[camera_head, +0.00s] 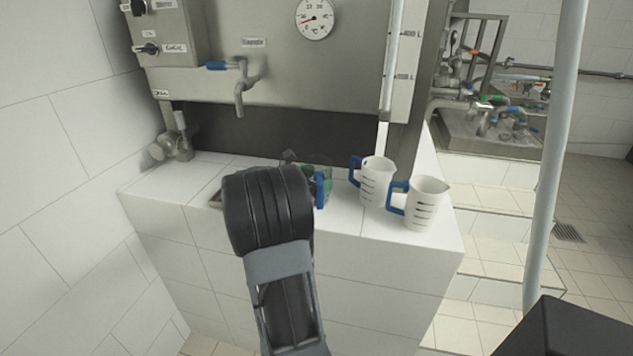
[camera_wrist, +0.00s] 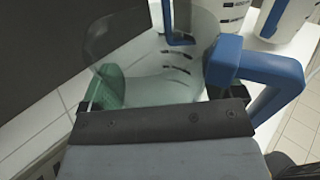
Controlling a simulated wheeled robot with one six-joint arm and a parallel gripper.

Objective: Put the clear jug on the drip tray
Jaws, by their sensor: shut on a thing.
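The clear jug (camera_head: 320,172) is mostly hidden behind my arm in the head view, with its blue handle on the right. In the wrist view the clear jug (camera_wrist: 160,65) stands between my green finger pads, its blue handle (camera_wrist: 275,72) to the right. My gripper (camera_wrist: 160,88) is shut on the jug. Whether the jug's base touches anything cannot be told. The drip tray (camera_head: 215,199) shows only as a small metal edge left of my arm on the tiled counter; the rest is hidden.
Two white jugs with blue handles stand on the counter to the right, a rear one (camera_head: 377,183) and a front one (camera_head: 427,204). A metal tap (camera_head: 240,92) hangs from the filler above.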

